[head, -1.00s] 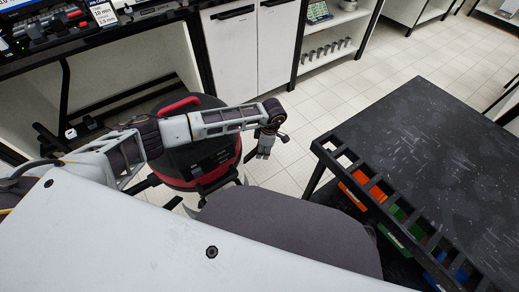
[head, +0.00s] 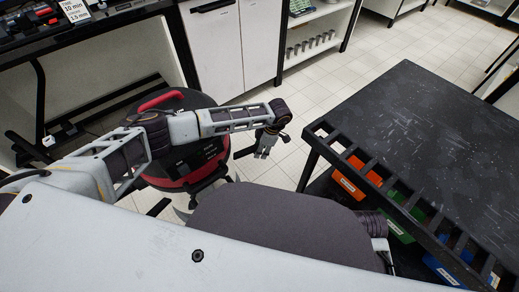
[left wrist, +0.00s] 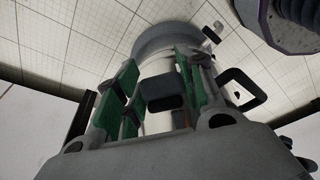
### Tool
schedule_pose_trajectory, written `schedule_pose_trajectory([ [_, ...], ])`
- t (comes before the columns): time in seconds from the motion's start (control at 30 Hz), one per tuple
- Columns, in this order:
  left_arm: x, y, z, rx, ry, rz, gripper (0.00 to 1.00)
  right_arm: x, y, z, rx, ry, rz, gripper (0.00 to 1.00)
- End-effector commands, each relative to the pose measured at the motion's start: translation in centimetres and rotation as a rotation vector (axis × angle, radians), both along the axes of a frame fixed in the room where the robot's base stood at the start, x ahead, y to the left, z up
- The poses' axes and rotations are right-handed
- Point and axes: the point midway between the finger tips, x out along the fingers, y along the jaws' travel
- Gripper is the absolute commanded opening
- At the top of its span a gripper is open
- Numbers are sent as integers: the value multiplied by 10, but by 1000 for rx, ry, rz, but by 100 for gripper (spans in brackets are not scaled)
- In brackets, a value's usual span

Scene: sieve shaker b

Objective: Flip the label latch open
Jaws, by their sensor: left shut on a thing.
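A white label card (head: 74,10) with "10 min" and "1.5 mm" stands at the top left edge of the head view, by black and red equipment; no latch can be made out. My left gripper (head: 264,153) hangs over the floor, well to the right of the card. My right gripper is out of view.
A black table (head: 410,115) with a slotted edge stands at right, with orange (head: 350,178) and green (head: 400,222) bins below. A round black-and-red machine (head: 185,165) stands on the floor behind my left arm. White cabinets (head: 212,50) line the back. Tiled floor is open between.

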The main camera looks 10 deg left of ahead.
Motion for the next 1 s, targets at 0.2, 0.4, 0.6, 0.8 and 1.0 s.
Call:
schedule_pose_trajectory([
  [0.2,-2,-5,-6,6,5,-5,0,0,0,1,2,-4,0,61],
  [0.4,-3,-4,-7,6,7,-5,0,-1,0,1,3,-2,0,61],
  [0.6,-3,-4,-7,8,8,-5,53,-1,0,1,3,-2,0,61],
  [0.8,-2,-2,-5,11,6,-2,61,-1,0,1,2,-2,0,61],
  [1.0,-1,-1,-4,11,5,-1,61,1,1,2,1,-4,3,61],
])
